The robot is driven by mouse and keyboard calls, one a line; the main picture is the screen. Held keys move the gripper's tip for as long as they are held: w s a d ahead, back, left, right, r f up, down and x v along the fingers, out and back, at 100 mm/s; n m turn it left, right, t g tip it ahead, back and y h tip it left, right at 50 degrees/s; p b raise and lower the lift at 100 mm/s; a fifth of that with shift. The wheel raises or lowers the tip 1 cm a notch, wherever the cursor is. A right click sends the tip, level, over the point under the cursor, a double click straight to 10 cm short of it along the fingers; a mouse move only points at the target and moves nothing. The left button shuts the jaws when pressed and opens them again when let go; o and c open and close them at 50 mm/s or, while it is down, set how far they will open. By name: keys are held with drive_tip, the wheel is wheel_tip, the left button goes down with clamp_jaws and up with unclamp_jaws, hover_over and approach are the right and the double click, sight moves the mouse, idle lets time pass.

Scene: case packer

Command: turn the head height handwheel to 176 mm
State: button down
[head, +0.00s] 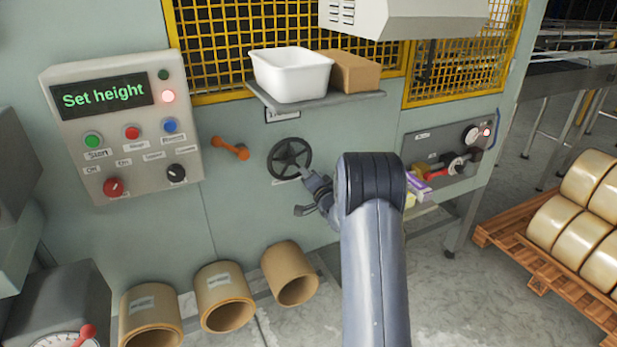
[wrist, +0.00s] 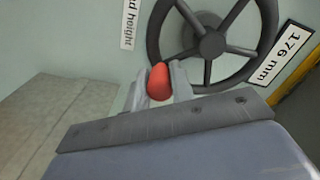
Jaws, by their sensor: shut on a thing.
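The head height handwheel (head: 290,158) is a dark spoked wheel on the pale green machine front. It fills the upper right of the wrist view (wrist: 211,42). A red knob (wrist: 159,82) sits at the wheel's rim, at lower left in the wrist view. My gripper (wrist: 160,84) is shut on this knob, with one finger on each side. In the head view my gripper (head: 308,176) reaches the wheel's lower right rim, and the knob is hidden. A white plate reading "176 mm" (wrist: 281,54) is beside the wheel; another plate, partly cut off, ends in "d height" (wrist: 130,22).
A control panel (head: 72,133) shows "Set height". An orange lever (head: 231,149) is left of the wheel. A shelf (head: 318,101) with a white tub (head: 291,76) and a cardboard box (head: 352,72) juts out above.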

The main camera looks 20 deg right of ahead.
drive_tip(key=c, duration=1.2)
unclamp_jaws()
drive_tip(key=s+b, duration=0.2)
drive_tip(key=s, duration=0.8)
drive_tip(key=shift+s, duration=0.4)
drive_tip(key=shift+w+r, duration=0.1)
drive_tip(key=shift+w, duration=0.05)
drive_tip(key=w+p, duration=0.2)
drive_tip(key=w, duration=0.8)
drive_tip(key=shift+w, duration=0.3)
